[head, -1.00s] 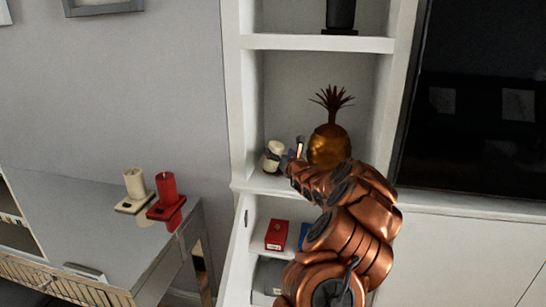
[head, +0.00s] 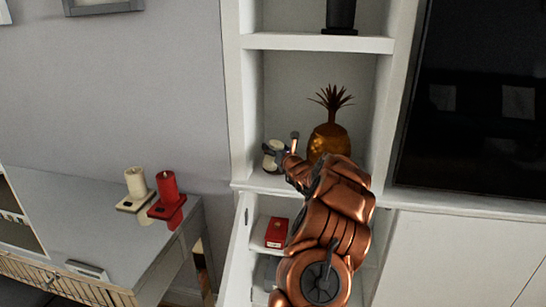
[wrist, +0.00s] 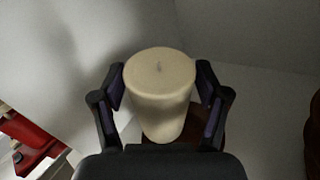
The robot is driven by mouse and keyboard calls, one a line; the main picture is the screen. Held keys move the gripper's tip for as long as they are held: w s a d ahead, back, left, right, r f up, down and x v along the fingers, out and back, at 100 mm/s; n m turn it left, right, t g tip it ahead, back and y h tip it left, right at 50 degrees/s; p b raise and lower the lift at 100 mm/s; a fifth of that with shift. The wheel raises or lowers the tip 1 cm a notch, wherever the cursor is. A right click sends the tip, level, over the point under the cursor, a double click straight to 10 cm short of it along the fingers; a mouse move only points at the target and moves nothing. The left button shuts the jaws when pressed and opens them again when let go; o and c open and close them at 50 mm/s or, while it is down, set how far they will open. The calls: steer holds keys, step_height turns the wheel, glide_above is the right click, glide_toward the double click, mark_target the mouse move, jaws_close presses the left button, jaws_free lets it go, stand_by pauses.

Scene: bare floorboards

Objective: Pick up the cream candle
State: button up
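A cream candle (head: 269,160) stands on the middle shelf, left of the golden pineapple. In the wrist view the cream candle (wrist: 160,90) is upright, between the two fingers of my gripper (wrist: 163,92). The fingers are spread on either side of it, with a narrow gap visible at each side. In the head view my gripper (head: 282,150) is at the candle and partly covers it. Another cream candle (head: 135,182) stands on a holder on the desk at left.
A golden pineapple (head: 329,140) stands close to the right of my gripper. The shelf's side walls and the shelf above bound the space. A red candle (head: 166,186) is on the desk (head: 75,215). A red box (head: 276,233) lies in the compartment below. A dark screen (head: 470,110) is at right.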

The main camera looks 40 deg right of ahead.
steer(key=c, duration=1.2)
steer(key=shift+r, duration=0.1)
